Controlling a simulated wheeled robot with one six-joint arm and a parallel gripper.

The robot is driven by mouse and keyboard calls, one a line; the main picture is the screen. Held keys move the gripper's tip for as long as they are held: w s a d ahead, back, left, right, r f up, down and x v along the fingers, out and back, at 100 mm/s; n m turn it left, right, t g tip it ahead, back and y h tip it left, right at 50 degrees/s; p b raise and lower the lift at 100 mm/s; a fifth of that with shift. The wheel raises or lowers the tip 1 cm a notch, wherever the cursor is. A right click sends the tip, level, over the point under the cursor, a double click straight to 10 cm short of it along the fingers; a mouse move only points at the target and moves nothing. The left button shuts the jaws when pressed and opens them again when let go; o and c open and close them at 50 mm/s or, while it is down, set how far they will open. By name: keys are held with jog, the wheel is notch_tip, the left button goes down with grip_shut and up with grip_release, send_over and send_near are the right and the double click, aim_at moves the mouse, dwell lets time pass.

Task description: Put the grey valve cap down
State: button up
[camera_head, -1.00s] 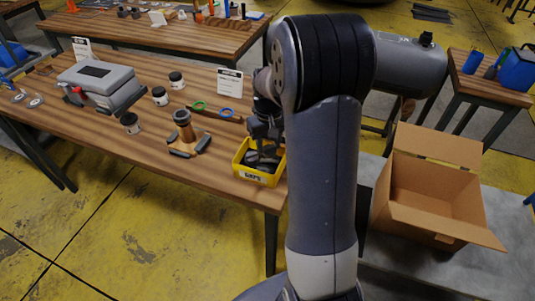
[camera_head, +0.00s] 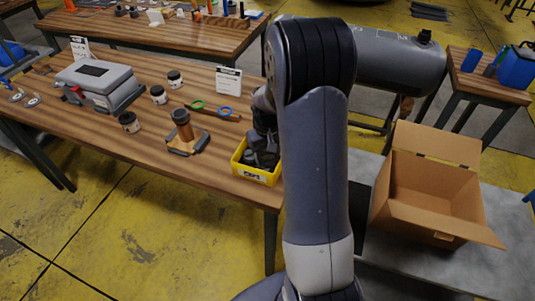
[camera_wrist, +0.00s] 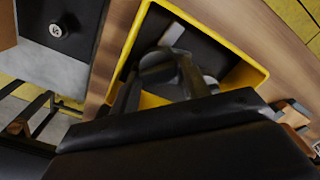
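The grey valve cap (camera_wrist: 157,62) shows in the wrist view as a dark grey rounded piece between the fingertips of my gripper (camera_wrist: 160,80). The fingers close on both sides of it. It is over or inside the yellow bin (camera_wrist: 258,72), and I cannot tell whether it touches the bottom. In the head view the yellow bin (camera_head: 257,175) stands at the table's front right corner. My gripper (camera_head: 263,155) reaches down into it there. My arm and the bin wall hide the cap in that view.
The wooden table (camera_head: 150,165) also holds a brown-based stand (camera_head: 184,135), black jars, blue and green rings, a white sign (camera_head: 229,80) and a grey case (camera_head: 95,76). An open cardboard box (camera_head: 430,195) stands to the right, beyond my arm.

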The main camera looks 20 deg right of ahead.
aim_at(267, 156)
jog(key=o, duration=0.3)
jog(key=shift+r, duration=0.15)
notch_tip(267, 156, up, 12)
jog(key=shift+r, duration=0.25)
dwell(0.4)
notch_tip(267, 156, down, 13)
jog(key=shift+f, duration=0.15)
jog(key=shift+r+p, duration=0.35)
jog(key=shift+r, duration=1.05)
